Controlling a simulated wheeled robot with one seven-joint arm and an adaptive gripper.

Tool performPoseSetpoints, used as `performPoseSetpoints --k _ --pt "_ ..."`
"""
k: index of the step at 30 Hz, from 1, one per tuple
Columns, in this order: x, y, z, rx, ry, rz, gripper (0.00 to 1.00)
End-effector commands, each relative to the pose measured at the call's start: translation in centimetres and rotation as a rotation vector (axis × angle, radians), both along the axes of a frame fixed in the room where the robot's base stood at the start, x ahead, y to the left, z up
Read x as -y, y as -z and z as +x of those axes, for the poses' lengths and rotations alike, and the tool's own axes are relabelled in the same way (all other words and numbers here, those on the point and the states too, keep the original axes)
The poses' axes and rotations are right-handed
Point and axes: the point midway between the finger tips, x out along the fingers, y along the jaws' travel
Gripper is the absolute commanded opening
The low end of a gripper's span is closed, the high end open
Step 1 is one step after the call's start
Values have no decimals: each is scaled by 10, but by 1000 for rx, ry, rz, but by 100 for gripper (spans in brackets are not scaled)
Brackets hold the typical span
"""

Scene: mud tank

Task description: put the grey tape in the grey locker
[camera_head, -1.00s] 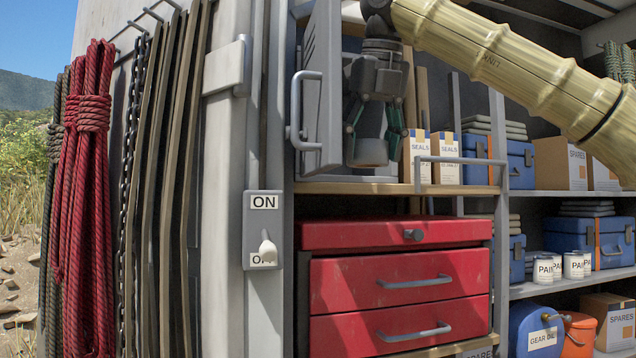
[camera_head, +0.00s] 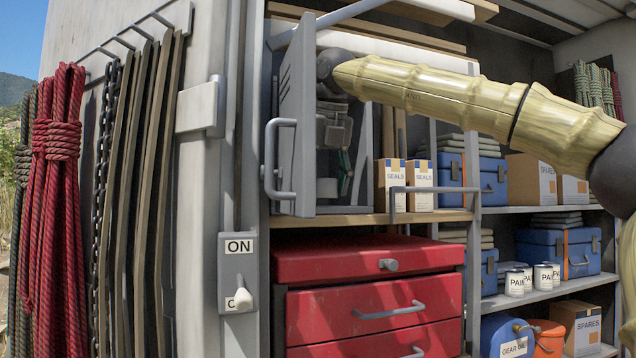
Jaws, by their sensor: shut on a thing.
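The grey locker (camera_head: 298,125) stands on the shelf above the red drawers, with its grey door swung open toward me and a bar handle (camera_head: 281,160) on it. My gripper (camera_head: 337,172) is behind the door's edge, partly hidden by it, and points down. It is shut on the grey tape (camera_head: 327,187), whose lower part shows just right of the door, close above the locker's floor. The door hides much of the inside, so I cannot tell whether the tape touches the floor.
Two SEALS boxes (camera_head: 390,186) stand right of the locker. A red drawer chest (camera_head: 365,290) is below. Blue cases (camera_head: 490,178), paint cans (camera_head: 515,282) and SPARES boxes (camera_head: 575,328) fill the right shelves. An ON switch (camera_head: 238,272) and hanging red rope (camera_head: 60,210) are at left.

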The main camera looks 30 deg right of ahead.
Motion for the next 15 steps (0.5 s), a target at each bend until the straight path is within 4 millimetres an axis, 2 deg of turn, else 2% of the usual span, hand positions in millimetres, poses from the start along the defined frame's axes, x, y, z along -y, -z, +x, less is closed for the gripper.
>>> performPoseSetpoints --k 12,15 --pt "11 -3 35 0 3 -2 37" --pt "12 4 36 0 0 0 37"
